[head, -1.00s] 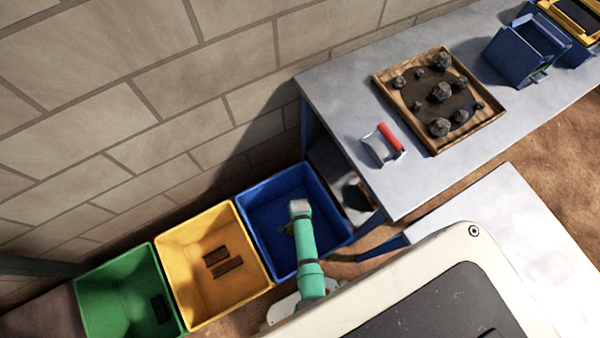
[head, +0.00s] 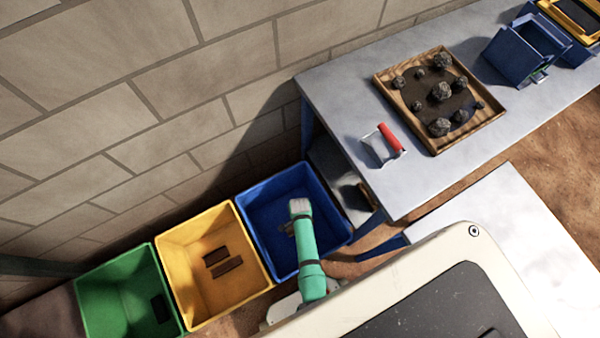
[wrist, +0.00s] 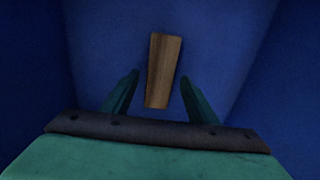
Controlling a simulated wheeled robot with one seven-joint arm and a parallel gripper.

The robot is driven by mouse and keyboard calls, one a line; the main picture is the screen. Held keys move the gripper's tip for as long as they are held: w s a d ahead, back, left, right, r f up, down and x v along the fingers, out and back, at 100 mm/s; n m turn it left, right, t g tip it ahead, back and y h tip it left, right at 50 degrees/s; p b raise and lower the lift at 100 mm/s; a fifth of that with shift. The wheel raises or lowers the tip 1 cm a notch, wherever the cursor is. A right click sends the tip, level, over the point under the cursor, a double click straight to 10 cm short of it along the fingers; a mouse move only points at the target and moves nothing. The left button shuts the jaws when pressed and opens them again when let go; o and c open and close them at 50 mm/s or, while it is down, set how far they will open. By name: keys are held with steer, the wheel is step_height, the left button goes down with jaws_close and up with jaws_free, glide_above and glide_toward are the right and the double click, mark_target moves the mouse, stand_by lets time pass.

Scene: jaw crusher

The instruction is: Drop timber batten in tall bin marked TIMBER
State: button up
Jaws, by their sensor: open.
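The timber batten (wrist: 163,70) is a short, light-brown wooden piece in the wrist view. It appears between and beyond the fingertips of my gripper (wrist: 159,76), which is open with a gap on both sides of the wood. Blue walls surround it, so my gripper points down into the blue bin (head: 262,212). I cannot tell whether the batten rests on the bin floor. In the head view my green arm reaches over this bin and hides much of its inside. No TIMBER marking is readable on any bin.
A yellow bin (head: 190,290) with two dark brown pieces and a green bin (head: 110,295) with a dark piece stand to the left, along the block wall. A grey bench (head: 345,100) at the right carries a wooden tray (head: 445,140) of rocks and a red-handled tool (head: 390,137).

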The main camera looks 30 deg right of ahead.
steer(key=s+d+r+n+t+h, duration=0.1)
steer(key=s+r+n+t, duration=0.25)
steer(key=r, duration=0.85)
steer(key=s+a+r+n+t, duration=0.3)
steer(key=a+r+n+t, duration=0.1)
steer(key=r, duration=0.9)
steer(key=s+a+r+n+t, duration=0.3)
steer(key=a+r+n+t, duration=0.1)
steer(key=r, duration=0.9)
steer(key=s+a+r+n+t+y, duration=0.1)
steer(key=s+a+r+n+t, duration=0.2)
steer(key=r, duration=1)
steer(key=a+n+t, duration=0.1)
steer(key=a+n, duration=0.2)
steer(key=shift+s+a, duration=0.3)
steer(key=shift+s, duration=0.1)
